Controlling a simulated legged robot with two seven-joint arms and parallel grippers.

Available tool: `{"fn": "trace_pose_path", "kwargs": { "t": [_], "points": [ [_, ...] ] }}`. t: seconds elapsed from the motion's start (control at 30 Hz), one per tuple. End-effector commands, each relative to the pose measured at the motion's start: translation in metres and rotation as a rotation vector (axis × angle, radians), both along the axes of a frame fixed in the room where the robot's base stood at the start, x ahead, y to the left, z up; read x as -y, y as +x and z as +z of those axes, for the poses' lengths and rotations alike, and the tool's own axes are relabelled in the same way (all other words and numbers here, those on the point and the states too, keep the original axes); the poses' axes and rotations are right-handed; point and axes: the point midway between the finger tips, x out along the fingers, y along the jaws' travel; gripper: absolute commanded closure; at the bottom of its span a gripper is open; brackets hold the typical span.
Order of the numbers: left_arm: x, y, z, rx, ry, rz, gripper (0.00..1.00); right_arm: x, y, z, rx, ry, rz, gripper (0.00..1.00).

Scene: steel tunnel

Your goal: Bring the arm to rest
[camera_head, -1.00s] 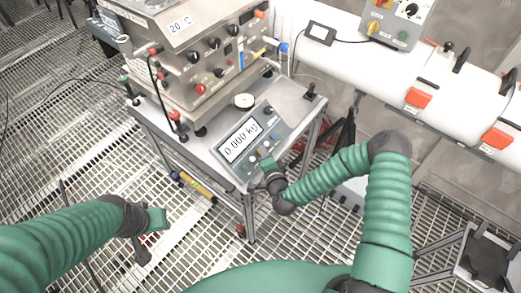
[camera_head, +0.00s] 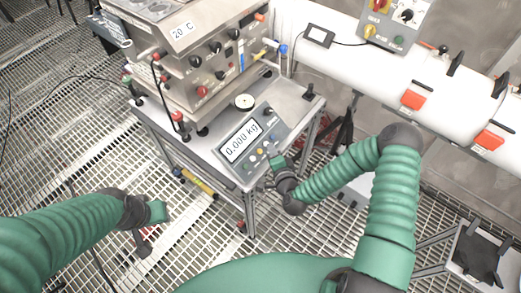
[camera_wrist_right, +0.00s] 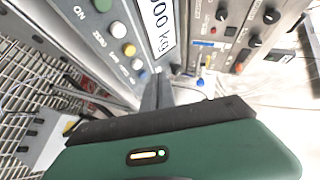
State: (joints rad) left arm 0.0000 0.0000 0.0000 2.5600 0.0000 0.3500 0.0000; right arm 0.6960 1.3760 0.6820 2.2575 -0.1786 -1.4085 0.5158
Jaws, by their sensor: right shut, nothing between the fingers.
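My right arm comes in from the lower right. Its green and black gripper (camera_head: 277,163) is just in front of the lower right edge of the scale's sloped panel (camera_head: 243,142), which reads 0.000 kg. In the right wrist view its two dark fingers (camera_wrist_right: 157,92) are together with nothing between them. The scale panel with its buttons also shows there (camera_wrist_right: 112,30). My left gripper (camera_head: 144,246) hangs over the grating at lower left. Its fingers are small and dark, so their opening is unclear.
A steel cart (camera_head: 205,150) carries the scale and a control box (camera_head: 195,62) with knobs. A white pipe (camera_head: 360,75) with red latches runs along the upper right. A black-topped stand (camera_head: 478,258) is at lower right. Open floor grating (camera_head: 60,150) lies at left.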

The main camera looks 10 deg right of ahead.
Motion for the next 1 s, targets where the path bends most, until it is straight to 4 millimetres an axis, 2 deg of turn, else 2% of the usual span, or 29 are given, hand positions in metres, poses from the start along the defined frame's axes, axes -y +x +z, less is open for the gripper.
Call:
{"fn": "trace_pose_path", "kwargs": {
  "t": [0.4,0.47,0.57,0.67,0.77,0.9,1.0],
  "points": [
    [0.0,0.0,0.0,0.0,0.0,0.0,0.64,-0.002,0.0,0.0,-0.005,-0.01,0.014,1.0],
    [0.0,0.0,-0.001,0.0,0.0,0.0,0.64,-0.008,-0.001,-0.001,-0.027,-0.048,0.065,1.0],
    [0.0,0.0,-0.002,0.0,0.0,0.0,0.64,-0.024,-0.01,-0.005,-0.116,-0.195,0.247,1.0],
    [0.0,0.0,-0.005,0.0,0.0,0.0,0.64,-0.03,-0.032,-0.008,-0.263,-0.418,0.476,1.0],
    [0.0,0.0,-0.007,0.0,0.0,0.0,0.64,-0.017,-0.062,0.001,-0.425,-0.63,0.658,1.0],
    [0.0,0.0,-0.01,0.0,0.0,0.0,0.64,0.01,-0.112,0.04,-0.636,-0.837,0.827,1.0],
    [0.0,0.0,-0.011,0.0,0.0,0.0,0.64,0.021,-0.15,0.071,-0.748,-0.9,0.91,1.0]
  ]
}}
